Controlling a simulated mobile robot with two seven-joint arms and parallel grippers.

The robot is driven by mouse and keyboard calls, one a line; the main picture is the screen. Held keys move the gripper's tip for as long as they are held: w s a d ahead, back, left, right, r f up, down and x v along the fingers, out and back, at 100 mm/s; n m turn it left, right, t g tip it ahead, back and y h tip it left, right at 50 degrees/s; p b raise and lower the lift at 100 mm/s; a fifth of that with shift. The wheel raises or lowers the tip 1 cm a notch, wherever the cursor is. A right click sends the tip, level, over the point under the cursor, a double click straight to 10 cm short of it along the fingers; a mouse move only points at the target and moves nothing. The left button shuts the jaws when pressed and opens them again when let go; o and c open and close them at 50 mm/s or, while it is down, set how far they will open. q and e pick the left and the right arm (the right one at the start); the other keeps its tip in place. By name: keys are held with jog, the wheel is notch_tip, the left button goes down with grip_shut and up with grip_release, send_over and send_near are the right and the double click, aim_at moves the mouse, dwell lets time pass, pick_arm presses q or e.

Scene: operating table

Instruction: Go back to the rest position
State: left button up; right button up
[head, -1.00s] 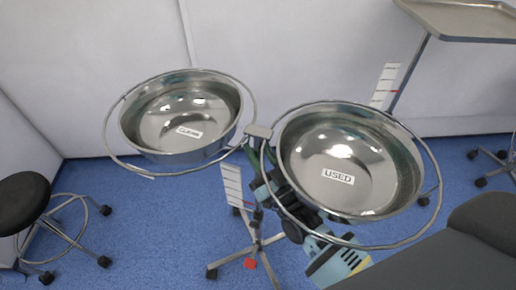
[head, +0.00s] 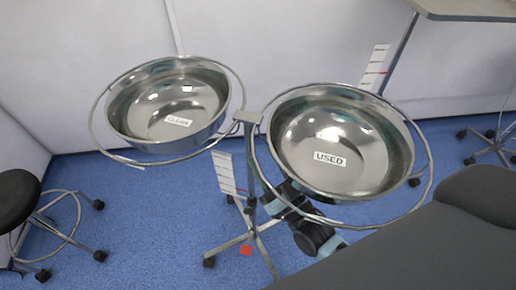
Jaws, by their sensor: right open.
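My right gripper (head: 284,196) shows under the front of the right-hand bowl, beside the stand's post. It is dark with pale blue-green parts, and the bowl and its ring partly cover it. No object shows in it, and its fingertips are hard to make out. The steel bowl labelled USED (head: 343,177) sits in the right ring of the stand. The steel bowl labelled CLEAN (head: 160,130) sits in the left ring. Both bowls look empty. My left gripper is not in view.
The bowl stand (head: 251,170) has a wheeled base on the blue floor. The dark padded operating table (head: 420,245) fills the lower right. A black stool (head: 17,197) is at the left edge. A steel tray table (head: 470,9) stands at the upper right.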

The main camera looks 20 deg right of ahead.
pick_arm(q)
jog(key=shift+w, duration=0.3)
pick_arm(e)
jog(key=shift+s+d, duration=0.1)
jog(key=shift+s, duration=0.15)
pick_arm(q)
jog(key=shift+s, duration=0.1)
